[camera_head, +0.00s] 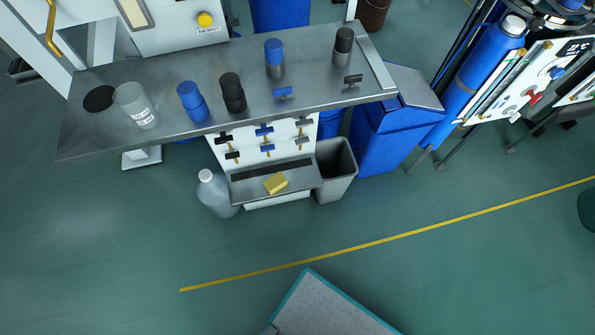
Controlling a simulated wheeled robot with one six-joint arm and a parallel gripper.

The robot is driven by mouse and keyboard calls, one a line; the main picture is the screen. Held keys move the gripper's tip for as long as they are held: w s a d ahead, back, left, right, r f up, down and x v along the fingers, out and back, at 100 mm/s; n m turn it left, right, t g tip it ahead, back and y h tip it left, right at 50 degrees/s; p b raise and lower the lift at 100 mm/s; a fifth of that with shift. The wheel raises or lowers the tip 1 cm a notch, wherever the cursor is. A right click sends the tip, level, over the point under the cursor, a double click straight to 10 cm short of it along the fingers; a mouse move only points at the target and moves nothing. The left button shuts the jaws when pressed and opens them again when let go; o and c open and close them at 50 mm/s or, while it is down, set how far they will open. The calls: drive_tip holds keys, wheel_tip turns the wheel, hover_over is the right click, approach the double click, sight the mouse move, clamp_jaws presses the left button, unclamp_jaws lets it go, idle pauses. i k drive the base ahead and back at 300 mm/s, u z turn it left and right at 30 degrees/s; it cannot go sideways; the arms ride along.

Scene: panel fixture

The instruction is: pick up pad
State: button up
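A small yellow pad (276,183) lies on a low grey shelf (301,183) below the front edge of the workbench. It sits near the middle of the shelf, turned at a slant, with its upper face bare. Nothing rests on it. My gripper is not in this view, so its state and its distance from the pad are hidden.
A steel bench (140,80) overhangs the shelf and carries several blue and black cylinders. A bottle (218,197) stands left of the shelf, a grey bin (336,172) right of it. Open floor (290,235) with a yellow line (390,239) lies in front.

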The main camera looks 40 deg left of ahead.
sight(273, 184)
drive_tip(key=u, duration=2.7)
